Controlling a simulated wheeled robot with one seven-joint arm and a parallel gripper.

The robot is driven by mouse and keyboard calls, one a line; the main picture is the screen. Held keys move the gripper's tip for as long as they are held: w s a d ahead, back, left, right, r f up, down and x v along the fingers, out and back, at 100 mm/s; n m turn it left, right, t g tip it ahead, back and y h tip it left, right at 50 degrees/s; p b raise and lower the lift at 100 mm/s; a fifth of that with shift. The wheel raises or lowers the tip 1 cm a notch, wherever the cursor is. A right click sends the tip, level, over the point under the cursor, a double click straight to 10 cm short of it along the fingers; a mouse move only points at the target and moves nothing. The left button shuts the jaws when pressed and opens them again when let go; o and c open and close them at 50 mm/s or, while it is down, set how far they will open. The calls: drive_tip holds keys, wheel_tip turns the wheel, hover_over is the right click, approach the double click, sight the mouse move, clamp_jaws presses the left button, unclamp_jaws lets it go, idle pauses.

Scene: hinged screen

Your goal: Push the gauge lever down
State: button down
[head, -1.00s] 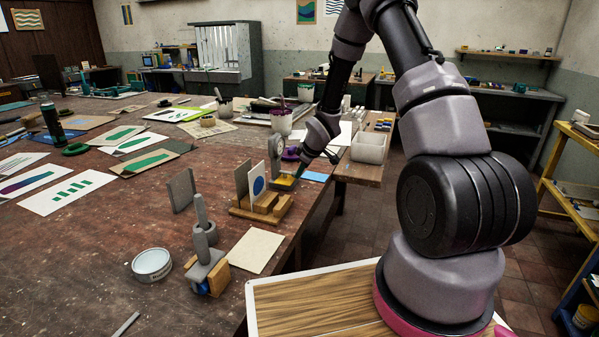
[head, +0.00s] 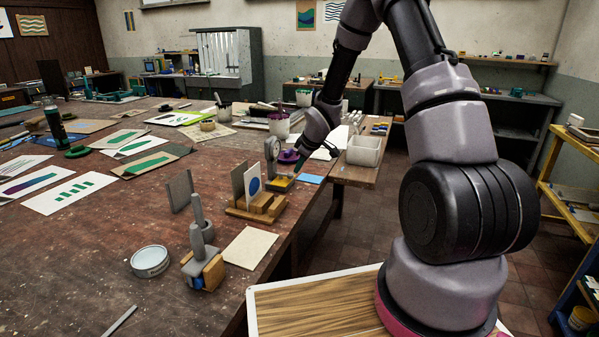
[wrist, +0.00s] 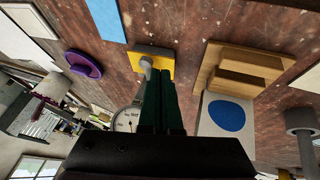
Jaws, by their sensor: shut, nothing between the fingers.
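The gauge (head: 272,147) stands near the right edge of the table, with a round dial on a grey post and a yellow base (head: 281,185). In the wrist view the dial (wrist: 126,121) is partly hidden behind my fingers, and the yellow base (wrist: 138,54) lies beyond the fingertips. A grey rounded knob (wrist: 146,63), seemingly the lever's end, shows just left of the fingertips. I cannot tell whether they touch. My gripper (wrist: 163,74) is shut and empty. In the head view my gripper (head: 298,168) is just right of the gauge, above its base.
A wooden rack (head: 256,208) with upright cards stands in front of the gauge. A purple round object (head: 288,156) sits behind it, and a blue sheet (head: 310,178) lies to the right. A white bin (head: 365,151) stands farther right. A grey clamp-like stand (head: 203,265) is nearer.

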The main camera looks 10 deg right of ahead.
drive_tip(key=s+d+r+m+h, duration=0.2)
drive_tip(key=s+d+r+m, duration=0.2)
drive_tip(key=s+r, duration=0.7)
drive_tip(key=s+d+r+m+h, duration=0.1)
drive_tip(key=s+d+r+m, duration=0.45)
drive_tip(key=r, duration=0.95)
drive_tip(key=s+a+r+m+y, duration=0.1)
drive_tip(key=s+r, duration=0.3)
drive_tip(key=s, duration=0.5)
drive_tip(key=s+a+r+m+t+y, duration=0.1)
drive_tip(key=s+a+r+m, duration=0.3)
drive_tip(key=s, duration=0.5)
drive_tip(key=shift+s+y, duration=0.2)
drive_tip(key=shift+y, duration=0.2)
